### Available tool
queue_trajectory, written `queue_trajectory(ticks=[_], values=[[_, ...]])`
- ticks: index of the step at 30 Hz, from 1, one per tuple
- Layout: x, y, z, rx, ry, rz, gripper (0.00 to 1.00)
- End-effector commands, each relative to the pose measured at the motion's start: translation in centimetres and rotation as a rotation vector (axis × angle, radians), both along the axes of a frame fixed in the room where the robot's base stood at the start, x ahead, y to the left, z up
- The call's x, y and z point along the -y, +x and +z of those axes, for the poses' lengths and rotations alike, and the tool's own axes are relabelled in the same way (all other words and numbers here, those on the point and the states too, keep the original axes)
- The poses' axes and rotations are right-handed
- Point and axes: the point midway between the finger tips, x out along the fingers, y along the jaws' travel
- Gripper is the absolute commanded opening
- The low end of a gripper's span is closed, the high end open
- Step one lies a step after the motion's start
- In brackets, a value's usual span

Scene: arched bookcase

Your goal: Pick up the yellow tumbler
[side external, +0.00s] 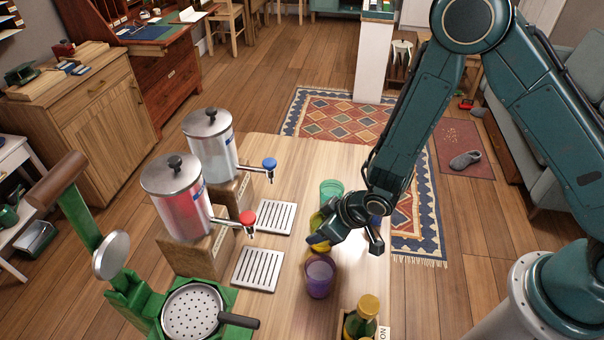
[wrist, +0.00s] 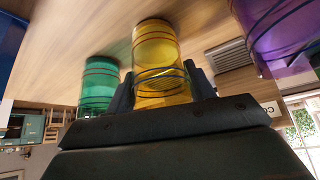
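The yellow tumbler (wrist: 160,75) has dark bands and sits in the middle of the wrist view, which is turned upside down. My gripper (wrist: 160,85) has one finger on each side of it, both very close to its wall. I cannot tell whether they touch it. In the side view my gripper (side external: 327,232) reaches in from the right, and its near finger hides part of the yellow tumbler (side external: 315,222). The tumbler's base is hard to see, so I cannot tell whether it is clear of the table.
The green tumbler (side external: 331,189) is behind, the purple tumbler (side external: 319,276) in front, and a blue one (side external: 376,219) at right, partly hidden. Two drink dispensers (side external: 183,205) with drip trays (side external: 258,269) stand left. A box of bottles (side external: 361,318) is at the front.

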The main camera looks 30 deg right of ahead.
Motion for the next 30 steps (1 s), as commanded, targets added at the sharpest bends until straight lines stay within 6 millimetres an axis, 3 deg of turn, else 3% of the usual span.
queue_trajectory(ticks=[17,30], values=[[0.0,0.1,0.8,0.003,0.001,0.0,0.26],[-0.1,0.1,5.6,0.006,0.002,0.0,0.26]])
